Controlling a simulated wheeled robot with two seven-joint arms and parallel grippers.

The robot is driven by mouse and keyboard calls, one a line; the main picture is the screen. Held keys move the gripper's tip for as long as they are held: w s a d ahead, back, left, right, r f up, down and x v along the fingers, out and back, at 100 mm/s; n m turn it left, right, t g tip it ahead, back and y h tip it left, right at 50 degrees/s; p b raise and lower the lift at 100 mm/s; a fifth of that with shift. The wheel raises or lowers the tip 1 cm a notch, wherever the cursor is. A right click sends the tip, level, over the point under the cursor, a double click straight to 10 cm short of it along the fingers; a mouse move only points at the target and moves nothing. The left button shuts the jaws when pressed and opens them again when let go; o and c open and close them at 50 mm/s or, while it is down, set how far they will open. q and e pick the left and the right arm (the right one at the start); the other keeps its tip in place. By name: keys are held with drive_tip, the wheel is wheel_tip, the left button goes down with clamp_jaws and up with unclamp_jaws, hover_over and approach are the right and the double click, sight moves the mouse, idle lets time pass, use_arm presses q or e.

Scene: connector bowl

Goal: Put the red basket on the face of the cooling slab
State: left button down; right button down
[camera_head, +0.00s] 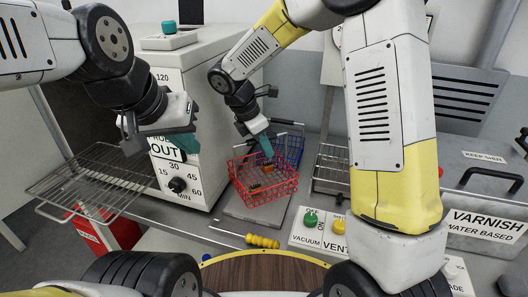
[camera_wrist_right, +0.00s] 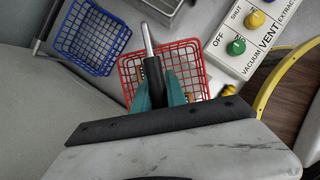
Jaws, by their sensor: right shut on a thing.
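The red wire basket (camera_head: 277,192) has small orange and dark pieces in it and sits over the grey slab (camera_head: 240,211) in the head view. I cannot tell whether its bottom touches the slab. My right gripper (camera_head: 267,149) is above the basket, its teal fingers shut on the basket's black handle grip. In the right wrist view, the teal fingers (camera_wrist_right: 162,88) close around the grip, with a metal rod (camera_wrist_right: 148,38) running out of it and the red basket (camera_wrist_right: 197,55) below.
A blue basket (camera_wrist_right: 92,38) stands behind the red one. A wire rack (camera_head: 85,187) juts out at the left. A yellow-handled tool (camera_head: 262,241) lies in front of the slab. A button panel (camera_head: 318,232) and varnish box (camera_head: 484,225) are at the right.

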drive_tip(key=shift+a+f, duration=0.2)
drive_tip(key=shift+f, duration=2.6)
drive_tip(key=c, duration=1.3)
unclamp_jaws()
drive_tip(key=shift+c, duration=0.2)
